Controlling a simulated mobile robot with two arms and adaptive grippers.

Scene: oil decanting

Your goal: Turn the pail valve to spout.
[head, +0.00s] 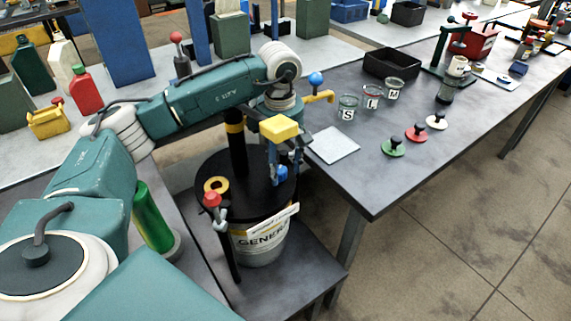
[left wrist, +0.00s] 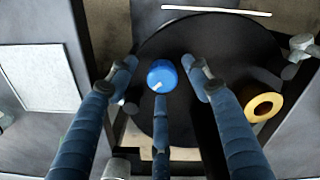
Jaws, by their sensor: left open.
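The pail (head: 262,243), with a black lid and a label starting "GENE", stands on a low dark stand. A blue round knob (left wrist: 161,75) with a pale mark shows above the black lid (left wrist: 225,60) in the left wrist view. I take it to be the pail valve, but I cannot read which way it is set. My left gripper (head: 283,168) points down over the right part of the lid. Its blue fingers (left wrist: 160,66) are open around the knob, with visible gaps at both sides. My right gripper is not in view.
A black post (head: 236,150) and a yellow ring (head: 216,185) are on the lid. A red-topped fitting (head: 212,199) stands at its front left. Glass jars (head: 348,108), a black tray (head: 391,63) and coloured stoppers (head: 416,132) are on the right table.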

